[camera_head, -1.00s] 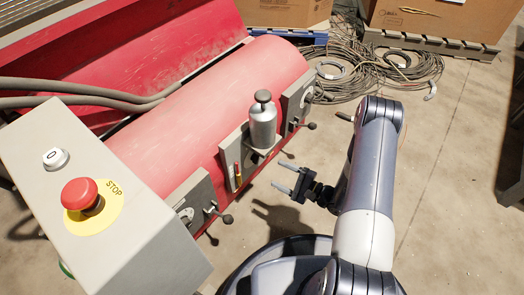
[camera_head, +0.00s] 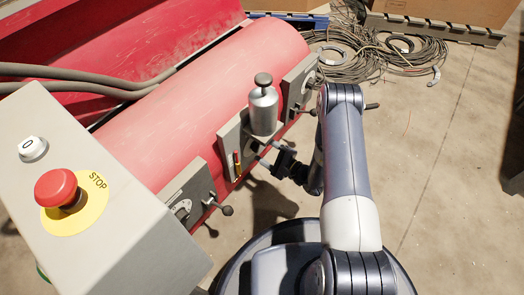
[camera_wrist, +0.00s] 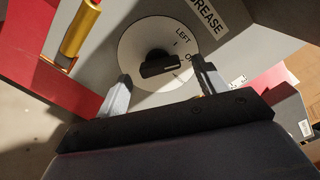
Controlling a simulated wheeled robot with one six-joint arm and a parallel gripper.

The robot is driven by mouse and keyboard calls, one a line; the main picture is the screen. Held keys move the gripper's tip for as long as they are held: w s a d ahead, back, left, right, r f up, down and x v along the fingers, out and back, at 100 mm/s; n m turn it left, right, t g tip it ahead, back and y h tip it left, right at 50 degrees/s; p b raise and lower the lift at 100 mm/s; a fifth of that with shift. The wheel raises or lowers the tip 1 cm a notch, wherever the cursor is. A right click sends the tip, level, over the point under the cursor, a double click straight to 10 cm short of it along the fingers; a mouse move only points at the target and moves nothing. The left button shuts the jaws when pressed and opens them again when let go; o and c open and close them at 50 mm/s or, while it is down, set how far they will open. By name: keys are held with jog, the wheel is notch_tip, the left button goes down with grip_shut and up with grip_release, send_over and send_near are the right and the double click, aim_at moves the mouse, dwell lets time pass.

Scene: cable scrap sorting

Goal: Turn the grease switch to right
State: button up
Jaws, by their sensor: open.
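The grease switch (camera_wrist: 160,64) is a black knob on a round white dial (camera_wrist: 135,45) in the wrist view. The dial's panel carries the label GREASE (camera_wrist: 207,14). The word LEFT and part of another word beginning with O show on the dial; the rest is hidden. My gripper (camera_wrist: 161,72) is open, with one finger on each side of the knob in the picture; contact cannot be told. In the head view my gripper (camera_head: 258,158) is at the middle panel, just below the silver canister (camera_head: 263,110). The switch itself cannot be made out there.
A brass-coloured cylinder (camera_wrist: 80,28) sits left of the dial. Ball-ended levers stick out at the near panel (camera_head: 226,210) and the far panel. A red stop button (camera_head: 58,188) is on the grey box (camera_head: 120,225). Open floor lies to the right.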

jog(key=shift+w+a, duration=0.45)
jog(key=shift+a, duration=0.15)
jog(key=shift+c, duration=0.3)
jog(key=c, duration=0.9)
